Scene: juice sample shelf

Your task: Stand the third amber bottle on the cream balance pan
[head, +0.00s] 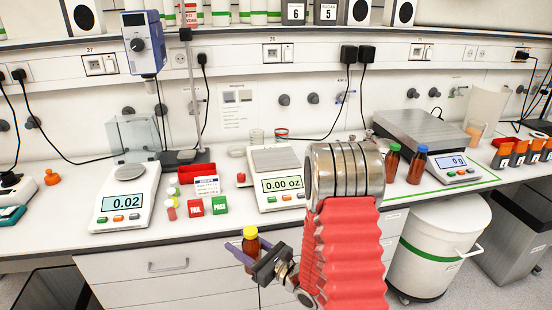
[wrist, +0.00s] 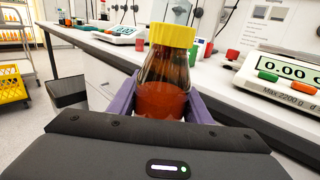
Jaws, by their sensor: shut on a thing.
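My gripper (head: 247,250) is shut on an amber bottle with a yellow cap (head: 251,240). It holds the bottle upright in front of the bench edge. The wrist view shows the bottle (wrist: 163,78) between the purple fingers, with reddish liquid inside. The cream balance (head: 281,194) stands on the bench beyond and to the right of the bottle, reading 0.00 oz. Its square pan (head: 275,158) looks empty. Two more amber bottles, one green-capped (head: 392,164) and one blue-capped (head: 417,166), stand on the bench right of my arm.
A white balance (head: 126,200) reading 0.02 is at left. Red FAIL (head: 193,206) and green PASS (head: 220,205) blocks stand between the balances. A large grey scale (head: 425,130) is at right. A stand with a blue-grey instrument (head: 144,43) rises behind.

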